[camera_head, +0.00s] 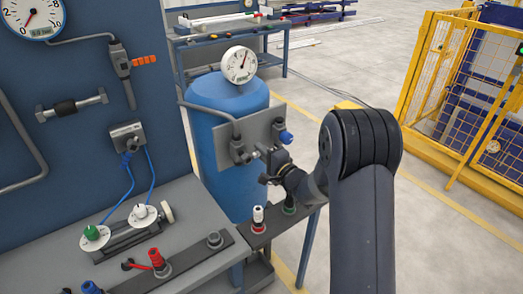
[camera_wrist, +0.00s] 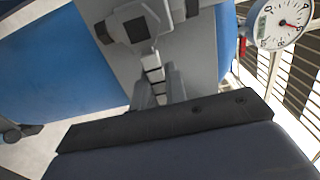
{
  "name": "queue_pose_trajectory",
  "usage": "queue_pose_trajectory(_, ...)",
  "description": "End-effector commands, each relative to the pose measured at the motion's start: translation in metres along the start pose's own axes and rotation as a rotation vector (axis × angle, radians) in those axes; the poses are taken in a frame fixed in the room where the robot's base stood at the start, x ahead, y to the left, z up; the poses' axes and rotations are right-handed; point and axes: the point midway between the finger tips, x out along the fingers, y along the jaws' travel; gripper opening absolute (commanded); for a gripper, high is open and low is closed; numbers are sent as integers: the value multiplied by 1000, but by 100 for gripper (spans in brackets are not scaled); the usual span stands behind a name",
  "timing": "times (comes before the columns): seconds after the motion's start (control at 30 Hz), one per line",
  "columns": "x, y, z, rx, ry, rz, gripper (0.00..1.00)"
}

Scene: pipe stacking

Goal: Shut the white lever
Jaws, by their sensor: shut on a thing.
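My gripper (camera_head: 268,164) is at the grey plate (camera_head: 264,130) on the front of the blue tank (camera_head: 222,105). In the wrist view my gripper (camera_wrist: 158,84) is shut on a pale, ribbed stalk, which appears to be the white lever (camera_wrist: 152,66). The stalk comes out of a grey valve body (camera_wrist: 132,25) on the plate. In the head view the gripper hides most of the lever, so its exact angle cannot be told.
A blue knob (camera_head: 286,137) sits at the plate's right edge, close to my gripper. A round gauge (camera_head: 239,65) tops the tank. A yellow fence (camera_head: 465,95) stands at right.

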Motion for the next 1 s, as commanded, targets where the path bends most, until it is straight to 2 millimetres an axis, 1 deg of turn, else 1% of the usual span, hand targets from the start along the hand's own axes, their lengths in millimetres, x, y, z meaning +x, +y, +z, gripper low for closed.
queue_pose_trajectory(0.47,0,2,0,19,1,3,0)
queue_pose_trajectory(0.5,0,3,0,20,1,3,14)
queue_pose_trajectory(0.77,0,2,0,17,1,2,35)
queue_pose_trajectory(1.0,-1,1,0,15,1,1,35)
